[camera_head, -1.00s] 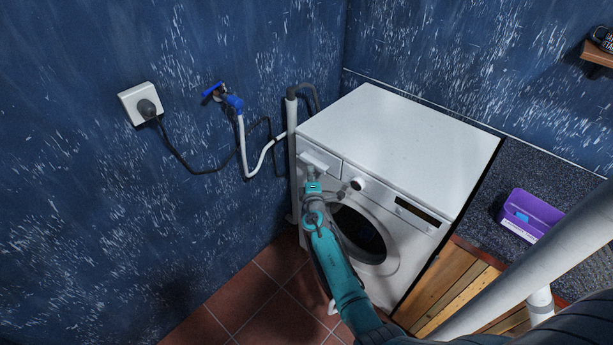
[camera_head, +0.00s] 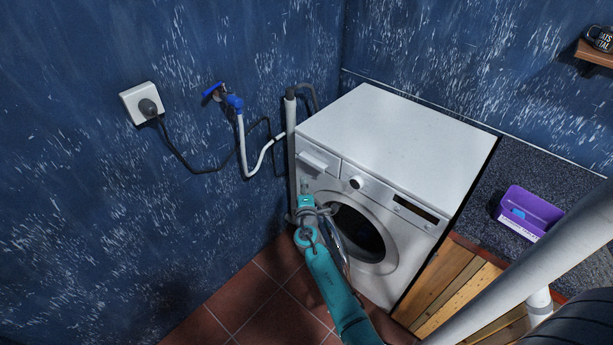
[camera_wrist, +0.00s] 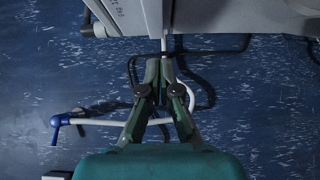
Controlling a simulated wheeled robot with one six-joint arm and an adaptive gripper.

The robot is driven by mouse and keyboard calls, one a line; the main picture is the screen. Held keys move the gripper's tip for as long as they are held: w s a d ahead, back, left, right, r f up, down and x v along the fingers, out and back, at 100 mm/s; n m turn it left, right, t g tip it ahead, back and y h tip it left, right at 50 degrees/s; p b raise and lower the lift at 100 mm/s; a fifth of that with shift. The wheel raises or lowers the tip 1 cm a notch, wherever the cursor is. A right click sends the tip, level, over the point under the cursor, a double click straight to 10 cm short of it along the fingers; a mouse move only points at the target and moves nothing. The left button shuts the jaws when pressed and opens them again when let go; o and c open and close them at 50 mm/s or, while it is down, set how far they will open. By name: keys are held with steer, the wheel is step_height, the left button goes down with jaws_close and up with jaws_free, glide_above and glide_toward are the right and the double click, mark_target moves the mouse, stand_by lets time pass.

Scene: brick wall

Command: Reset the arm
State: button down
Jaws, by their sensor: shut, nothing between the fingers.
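My gripper (camera_wrist: 166,66) shows in the wrist view with its two fingers together and nothing between them. In the head view my teal arm reaches up from the bottom, and the gripper end (camera_head: 305,188) is in front of the left part of the white washing machine (camera_head: 400,135). It is below the detergent drawer (camera_head: 318,161). I cannot tell from the head view whether it touches the machine. The machine's grey body also shows at the top of the wrist view (camera_wrist: 215,15).
A blue tap (camera_head: 234,102) with a white hose and a socket (camera_head: 141,103) with a black plug are on the left wall. A purple box (camera_head: 530,212) stands on the dark counter (camera_head: 500,180) at right. Red floor tiles (camera_head: 240,300) are clear at lower left.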

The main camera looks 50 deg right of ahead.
steer(key=v, duration=0.6)
steer(key=shift+a, duration=0.4)
steer(key=shift+s, duration=0.2)
steer(key=s+a+f+m+y, duration=0.2)
steer(key=s+a+f+y, duration=0.15)
steer(key=s+a, duration=0.7)
steer(key=s+a+f+m+y, duration=0.1)
steer(key=s+a+f+y, duration=0.25)
steer(key=s+a, duration=0.75)
steer(key=s+a+r+m+y, duration=0.2)
steer(key=s+a+r+m, duration=0.1)
steer(key=s+r, duration=0.7)
steer(key=s+a+r+m+t+y, duration=0.1)
steer(key=s+a+r+m+y, duration=0.2)
steer(key=s+r, duration=0.7)
steer(key=shift+s+a+r+t, duration=0.3)
steer(key=shift+s+a+r, duration=0.05)
steer(key=shift+a, duration=0.5)
